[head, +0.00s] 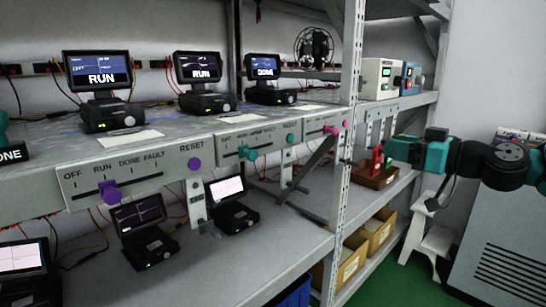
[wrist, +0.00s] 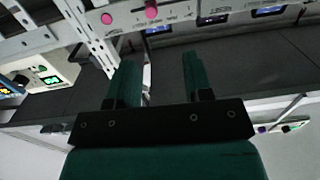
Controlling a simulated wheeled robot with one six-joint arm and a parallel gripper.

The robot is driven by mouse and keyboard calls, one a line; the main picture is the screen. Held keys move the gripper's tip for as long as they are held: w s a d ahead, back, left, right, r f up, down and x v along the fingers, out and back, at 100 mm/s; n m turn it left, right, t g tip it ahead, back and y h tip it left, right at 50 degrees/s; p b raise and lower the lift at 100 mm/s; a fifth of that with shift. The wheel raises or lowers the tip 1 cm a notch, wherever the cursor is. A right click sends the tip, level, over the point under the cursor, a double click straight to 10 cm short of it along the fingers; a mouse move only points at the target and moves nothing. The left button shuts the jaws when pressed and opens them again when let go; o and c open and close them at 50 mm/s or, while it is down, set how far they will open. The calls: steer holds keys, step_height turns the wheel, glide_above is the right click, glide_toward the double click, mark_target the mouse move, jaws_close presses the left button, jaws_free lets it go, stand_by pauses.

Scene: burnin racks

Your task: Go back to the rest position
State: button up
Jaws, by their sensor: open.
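My gripper (wrist: 157,78) shows in the wrist view with its two green fingers apart and nothing between them. In the head view my arm reaches in from the right edge, with the teal gripper end (head: 388,147) pointing left towards the rack. The gripper end is in free air in front of the right rack bay, apart from the rack post (head: 348,130). A pink knob (wrist: 151,11) on a rack panel lies beyond the fingers in the wrist view, clear of them.
The rack shelf (head: 60,160) carries several small monitors, such as one reading RUN (head: 97,70). Slider panels (head: 130,170) line its front edge. A white step stool (head: 428,245), a grey cabinet (head: 500,240) and cardboard bins (head: 352,262) stand below my arm. Green floor (head: 415,285) is open there.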

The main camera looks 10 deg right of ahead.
steer(key=s+a+f+n+g+h, duration=0.1)
steer(key=s+a+f+g, duration=0.2)
steer(key=s+a+g, duration=0.45)
steer(key=s+a+f+n+g, duration=0.15)
steer(key=s+a, duration=0.35)
steer(key=a, duration=0.6)
steer(key=s+f+m+g+h, duration=0.1)
steer(key=s+f+g+h, duration=0.15)
steer(key=s, duration=0.55)
steer(key=s+f+m+g+h, duration=0.2)
steer(key=s+f+h, duration=0.1)
steer(key=s, duration=0.5)
step_height(320, 180, up, 15)
steer(key=p, duration=1.4)
steer(key=shift+p, duration=0.35)
steer(key=shift+a, duration=0.1)
